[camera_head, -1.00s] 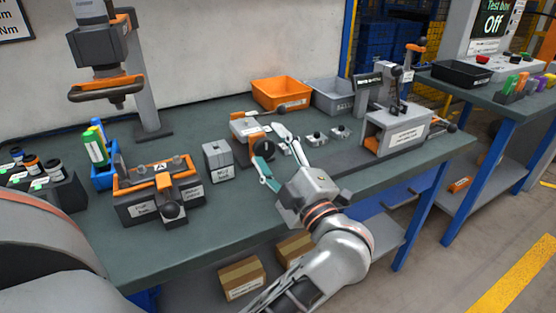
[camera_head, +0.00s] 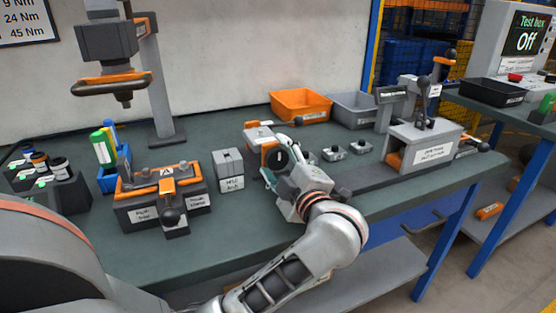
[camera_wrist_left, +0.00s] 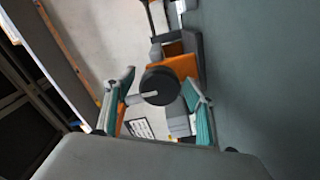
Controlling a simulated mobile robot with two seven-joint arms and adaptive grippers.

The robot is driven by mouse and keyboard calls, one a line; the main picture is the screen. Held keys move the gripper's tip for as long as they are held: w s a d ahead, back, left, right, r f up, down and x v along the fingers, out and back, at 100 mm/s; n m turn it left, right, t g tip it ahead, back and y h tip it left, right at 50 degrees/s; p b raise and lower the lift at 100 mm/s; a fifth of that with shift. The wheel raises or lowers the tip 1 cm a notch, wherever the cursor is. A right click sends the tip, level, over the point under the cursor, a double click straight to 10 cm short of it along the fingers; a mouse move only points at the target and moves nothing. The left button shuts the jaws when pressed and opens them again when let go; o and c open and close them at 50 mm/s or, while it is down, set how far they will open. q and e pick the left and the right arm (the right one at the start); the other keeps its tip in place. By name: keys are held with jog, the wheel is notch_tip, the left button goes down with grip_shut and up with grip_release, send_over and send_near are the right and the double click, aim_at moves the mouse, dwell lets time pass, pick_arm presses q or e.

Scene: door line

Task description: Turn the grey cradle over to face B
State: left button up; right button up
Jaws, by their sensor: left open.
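An orange-and-grey fixture (camera_head: 135,192) at the left of the bench holds a grey cradle-like part with a small tag that seems to read A (camera_head: 166,172). A black ball knob (camera_head: 170,217) is at its front. My left gripper (camera_head: 282,165) is right of this fixture, open, at a round black knob on an orange-and-grey unit (camera_head: 259,134). In the left wrist view the knob (camera_wrist_left: 160,86) sits between the spread teal-padded fingers (camera_wrist_left: 160,110); contact cannot be told. My right gripper is not in view.
A grey block (camera_head: 228,170) stands between the fixture and my left gripper. An orange bin (camera_head: 300,104) and a grey bin (camera_head: 354,110) are behind. A grey station (camera_head: 421,144) is to the right. A press-like stand (camera_head: 163,90) rises at the back left.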

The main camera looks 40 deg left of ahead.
pick_arm(q)
jog(key=shift+c, duration=0.3)
jog(key=c, duration=1.1)
jog(key=shift+o, duration=0.2)
